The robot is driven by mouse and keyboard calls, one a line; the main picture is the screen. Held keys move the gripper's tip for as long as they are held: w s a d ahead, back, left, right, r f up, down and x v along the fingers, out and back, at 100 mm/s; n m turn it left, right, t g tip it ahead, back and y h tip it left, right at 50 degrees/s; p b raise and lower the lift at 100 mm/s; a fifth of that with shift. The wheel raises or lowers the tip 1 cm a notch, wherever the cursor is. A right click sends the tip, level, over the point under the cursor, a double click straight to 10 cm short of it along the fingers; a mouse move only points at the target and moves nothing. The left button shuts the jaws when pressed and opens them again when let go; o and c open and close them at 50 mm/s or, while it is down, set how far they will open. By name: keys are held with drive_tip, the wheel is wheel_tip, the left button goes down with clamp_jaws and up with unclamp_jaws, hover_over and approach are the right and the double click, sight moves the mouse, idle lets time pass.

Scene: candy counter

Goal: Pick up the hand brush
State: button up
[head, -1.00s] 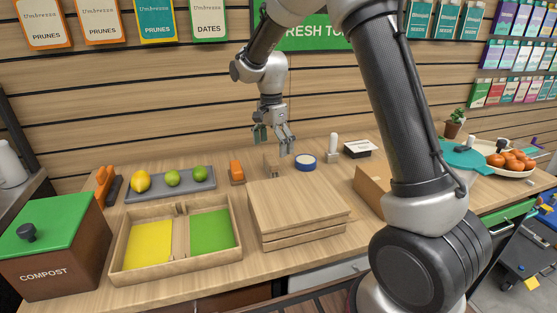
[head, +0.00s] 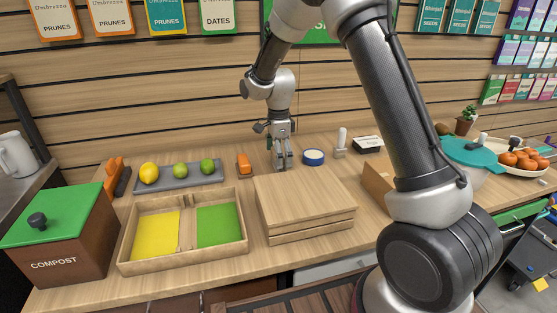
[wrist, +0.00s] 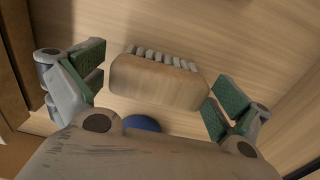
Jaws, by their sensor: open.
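The hand brush (wrist: 158,80) is a pale wooden block with a row of whitish bristles along its far side. In the wrist view it lies between the green-padded fingers of my gripper (wrist: 157,88), with a small gap at each end. My gripper is open and empty. In the head view my gripper (head: 281,166) points down at the counter behind the stacked wooden boards, and it mostly hides the brush there.
The wooden boards (head: 305,195) lie in front. A grey tray (head: 180,184) with fruit and a two-part box (head: 127,262) are further left.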

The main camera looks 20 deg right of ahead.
drive_tip(key=shift+c, duration=0.4)
drive_tip(key=c, duration=0.9)
wheel_tip(320, 180, up, 10)
drive_tip(key=shift+r, duration=0.1)
drive_tip(key=shift+o, duration=1.2)
drive_tip(key=shift+s, duration=0.1)
drive_tip(key=shift+c, duration=0.4)
